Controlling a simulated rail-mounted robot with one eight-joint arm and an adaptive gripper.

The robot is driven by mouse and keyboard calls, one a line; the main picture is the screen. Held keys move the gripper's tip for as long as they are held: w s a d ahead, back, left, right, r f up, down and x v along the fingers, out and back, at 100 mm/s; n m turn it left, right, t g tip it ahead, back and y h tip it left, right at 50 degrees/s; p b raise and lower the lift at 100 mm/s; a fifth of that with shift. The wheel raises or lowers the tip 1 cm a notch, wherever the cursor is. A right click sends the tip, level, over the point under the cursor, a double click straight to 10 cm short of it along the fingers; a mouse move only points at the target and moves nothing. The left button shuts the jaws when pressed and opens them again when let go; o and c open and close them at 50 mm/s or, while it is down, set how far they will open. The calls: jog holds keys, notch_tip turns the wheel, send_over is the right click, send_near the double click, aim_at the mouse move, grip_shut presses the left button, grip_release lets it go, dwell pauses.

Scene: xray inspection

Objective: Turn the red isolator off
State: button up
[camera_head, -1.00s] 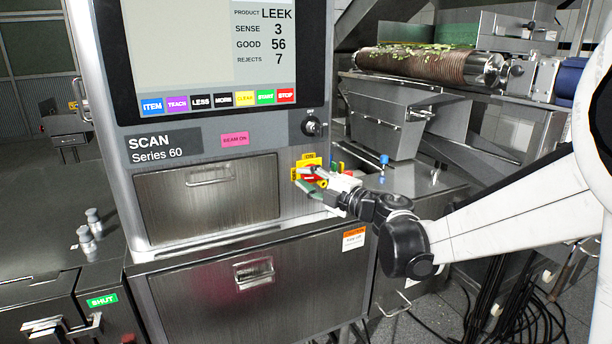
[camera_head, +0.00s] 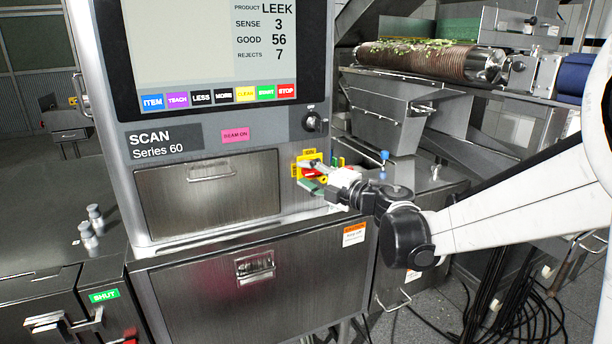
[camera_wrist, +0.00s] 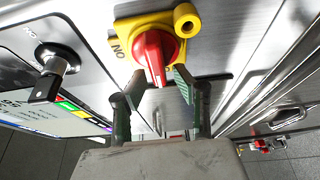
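The red isolator knob (camera_wrist: 153,55) sits on a yellow plate marked ON, on the front of the scan cabinet. In the wrist view its long handle points down the picture, between my gripper's fingers. The isolator also shows in the head view (camera_head: 309,172), partly covered by my gripper (camera_head: 316,177). My gripper (camera_wrist: 159,78) is open, with one dark green-padded finger on each side of the handle's lower end. Gaps show between the fingers and the knob; I cannot tell whether either touches. The plate has a round yellow eyelet (camera_wrist: 187,20) beside the knob.
A pink BEAM ON label (camera_head: 236,135) and a steel drawer (camera_head: 207,198) lie left. A blue-topped peg (camera_head: 384,156) stands right.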

jog(key=shift+d, duration=0.1)
jog(key=v, duration=1.2)
